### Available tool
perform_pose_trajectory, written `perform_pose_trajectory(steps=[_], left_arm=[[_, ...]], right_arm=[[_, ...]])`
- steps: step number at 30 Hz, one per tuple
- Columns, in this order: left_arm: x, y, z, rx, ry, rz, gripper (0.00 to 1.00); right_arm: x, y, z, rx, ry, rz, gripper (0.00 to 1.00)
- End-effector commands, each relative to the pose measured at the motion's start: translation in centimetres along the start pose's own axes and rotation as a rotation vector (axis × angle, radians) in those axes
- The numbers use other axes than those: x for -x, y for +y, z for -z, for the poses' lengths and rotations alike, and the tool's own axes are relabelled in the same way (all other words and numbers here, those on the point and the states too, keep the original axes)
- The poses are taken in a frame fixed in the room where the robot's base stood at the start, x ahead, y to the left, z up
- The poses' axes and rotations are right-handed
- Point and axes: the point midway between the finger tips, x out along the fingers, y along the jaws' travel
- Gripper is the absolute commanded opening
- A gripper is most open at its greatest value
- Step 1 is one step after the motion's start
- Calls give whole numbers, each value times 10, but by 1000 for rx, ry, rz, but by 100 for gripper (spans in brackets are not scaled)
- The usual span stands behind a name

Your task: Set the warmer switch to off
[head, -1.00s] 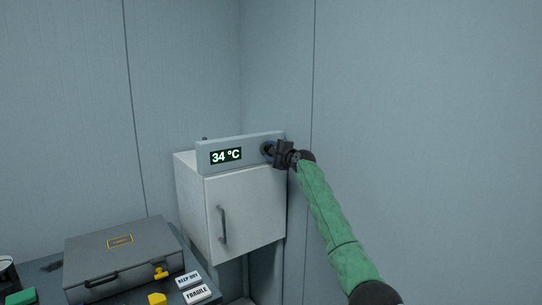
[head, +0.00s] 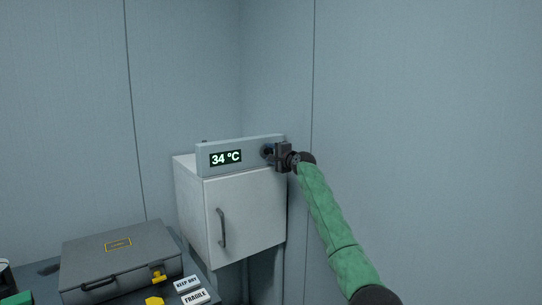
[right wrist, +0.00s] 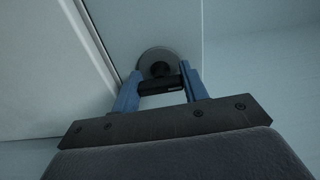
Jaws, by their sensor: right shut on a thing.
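The warmer is a white cabinet (head: 245,205) with a grey panel on top, whose display (head: 226,158) reads 34 °C. Its switch, a dark round knob with a bar grip, is at the panel's right end. In the right wrist view the knob's round base (right wrist: 157,58) and dark bar (right wrist: 161,86) show. My right gripper (head: 272,153) is at the knob and hides most of it in the head view. Its blue fingers (right wrist: 161,88) are on either side of the bar, shut on it. No off marking is legible. My left gripper is out of view.
A grey case (head: 120,262) with a yellow latch lies on the dark table at lower left. Small labelled blocks (head: 194,297) and a yellow piece (head: 154,301) are beside it. A wall stands close to the right of the cabinet.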

Motion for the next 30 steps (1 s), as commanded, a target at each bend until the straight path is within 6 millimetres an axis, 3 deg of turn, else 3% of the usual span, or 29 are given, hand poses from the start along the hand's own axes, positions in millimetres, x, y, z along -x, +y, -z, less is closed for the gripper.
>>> perform_pose_trajectory(steps=[5, 6, 9, 20, 30], left_arm=[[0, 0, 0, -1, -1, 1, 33], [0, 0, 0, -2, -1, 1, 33], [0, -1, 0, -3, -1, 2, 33], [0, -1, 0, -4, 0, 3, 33], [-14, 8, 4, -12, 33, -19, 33]], right_arm=[[-1, 5, -1, 0, -2, -6, 21], [-1, 5, -1, 0, -2, -6, 46], [0, 4, -1, -1, -1, -5, 65], [2, 2, 0, 0, -1, -2, 65], [41, 4, 0, 0, 0, -1, 65]])
